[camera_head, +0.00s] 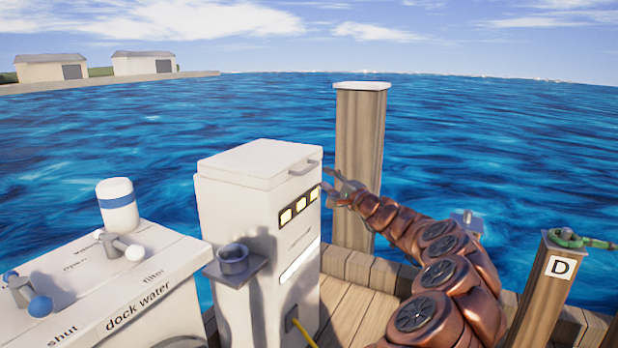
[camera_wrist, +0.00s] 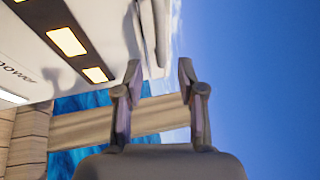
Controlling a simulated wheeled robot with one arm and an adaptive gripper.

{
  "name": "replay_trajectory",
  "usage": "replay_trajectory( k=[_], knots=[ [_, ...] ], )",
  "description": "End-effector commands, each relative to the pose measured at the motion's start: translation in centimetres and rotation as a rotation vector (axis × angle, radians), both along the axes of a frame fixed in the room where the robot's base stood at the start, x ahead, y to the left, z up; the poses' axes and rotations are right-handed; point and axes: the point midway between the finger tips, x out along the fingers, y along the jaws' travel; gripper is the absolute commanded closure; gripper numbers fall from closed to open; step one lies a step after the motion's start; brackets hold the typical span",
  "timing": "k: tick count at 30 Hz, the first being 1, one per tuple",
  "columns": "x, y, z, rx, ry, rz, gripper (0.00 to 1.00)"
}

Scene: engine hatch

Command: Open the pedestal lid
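The white pedestal (camera_head: 245,240) stands on the dock in the middle of the head view. Its lid (camera_head: 258,159) lies flat and closed on top, with a grey bar handle (camera_head: 304,167) on the edge facing right. My gripper (camera_head: 332,187) is just right of the handle and slightly lower, apart from it. In the wrist view my gripper (camera_wrist: 159,80) has its two fingers spread with nothing between them. The pedestal's front (camera_wrist: 60,60), with lit yellow windows, fills the upper left there. The wrist view is turned on its side.
A tall wooden piling (camera_head: 358,150) rises behind my gripper. A white dock-water box (camera_head: 110,280) with valve knobs stands at left, and a grey cup holder (camera_head: 233,262) juts from the pedestal. A post marked D (camera_head: 548,290) stands at right. Open air lies above the lid.

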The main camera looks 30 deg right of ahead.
Motion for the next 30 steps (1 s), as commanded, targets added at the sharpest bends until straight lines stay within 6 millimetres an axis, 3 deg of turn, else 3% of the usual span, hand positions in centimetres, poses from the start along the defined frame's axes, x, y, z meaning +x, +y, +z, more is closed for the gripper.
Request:
replay_trajectory(
  k=[18, 30],
  knots=[
    [6.1, 1.2, 1.0, -0.004, 0.0, 0.004, 0.61],
    [7.6, 1.4, 1.4, -0.002, -0.002, 0.005, 0.61]
  ],
)
